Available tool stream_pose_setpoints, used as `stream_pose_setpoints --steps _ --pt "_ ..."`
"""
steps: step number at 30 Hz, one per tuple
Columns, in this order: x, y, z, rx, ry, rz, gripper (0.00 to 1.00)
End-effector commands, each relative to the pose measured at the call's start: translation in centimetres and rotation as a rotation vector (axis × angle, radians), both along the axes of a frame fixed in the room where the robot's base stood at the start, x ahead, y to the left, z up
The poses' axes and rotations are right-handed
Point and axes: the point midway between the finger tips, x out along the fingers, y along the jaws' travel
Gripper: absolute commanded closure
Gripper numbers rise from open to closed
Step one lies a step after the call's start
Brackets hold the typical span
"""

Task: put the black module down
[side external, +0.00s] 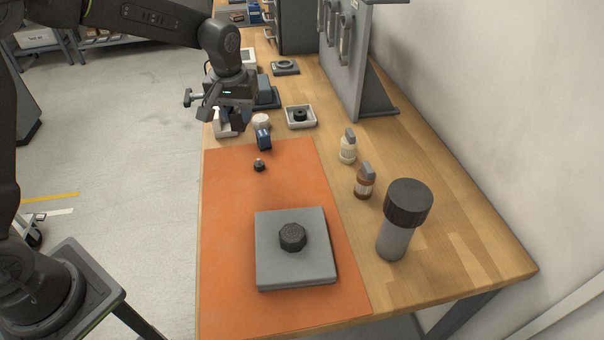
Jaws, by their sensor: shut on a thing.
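My gripper (226,117) is at the far left end of the workbench, above the area just beyond the orange mat (225,240). It is shut on a small dark piece, taken to be the black module; the fingers hide most of it and its outline is hard to make out. A white box-like holder (222,132) shows just below and behind the fingers. I cannot tell whether the held piece touches it. A black faceted knob (292,237) sits on a grey square plate (270,272) on the mat.
A small black knob (259,166) and a blue block (264,140) lie near the mat's far edge. A white tray (313,121) holds a black ring. A grey upright panel (350,60) stands behind.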

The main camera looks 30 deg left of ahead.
Motion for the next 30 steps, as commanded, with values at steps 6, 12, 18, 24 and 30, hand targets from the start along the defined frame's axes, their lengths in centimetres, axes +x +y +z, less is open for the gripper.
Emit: stream_pose_setpoints --steps 6,12,18,24,30 --pt "2.5 -2.1 -0.5 -0.001 0.001 -0.074 0.93" --pt "3.3 -5.2 -2.4 -0.001 0.002 -0.083 0.93" --pt "4.3 -9.5 -5.1 -0.001 0.002 -0.082 0.93" --pt "5.1 -12.6 -6.9 0.0 0.0 -0.08 0.93" --pt "5.3 -13.3 -7.7 -0.001 0.0 -0.076 0.93"
